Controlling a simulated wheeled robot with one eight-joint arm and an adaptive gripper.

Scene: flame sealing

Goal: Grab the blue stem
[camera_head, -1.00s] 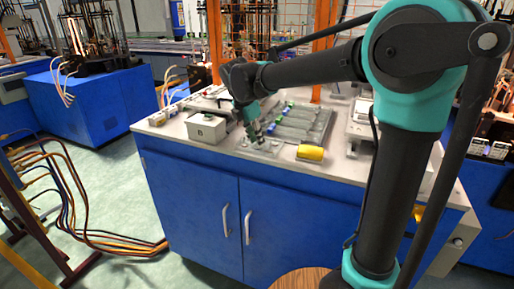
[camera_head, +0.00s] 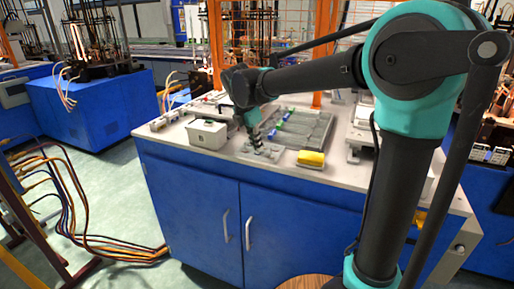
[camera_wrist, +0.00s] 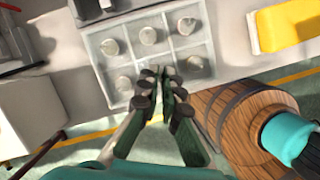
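Several stems lie side by side in a long grey tray (camera_head: 318,141) on the bench, with small blue and green ends along its left side. A blue end (camera_head: 279,126) shows just right of my gripper in the head view; which stem is meant is too small to tell. My gripper (camera_head: 257,141) points down left of the tray, over a compartmented holder (camera_head: 246,153). In the wrist view my gripper's (camera_wrist: 166,76) fingertips are together, with nothing visible between them, in front of the clear holder (camera_wrist: 108,70) with round pegs. No blue stem shows in the wrist view.
A yellow block (camera_head: 311,159) sits right of the holder, and also shows in the wrist view (camera_wrist: 288,25). A white box (camera_head: 207,133) stands to the left. White equipment (camera_head: 361,130) stands right of the tray. The bench's front edge is close.

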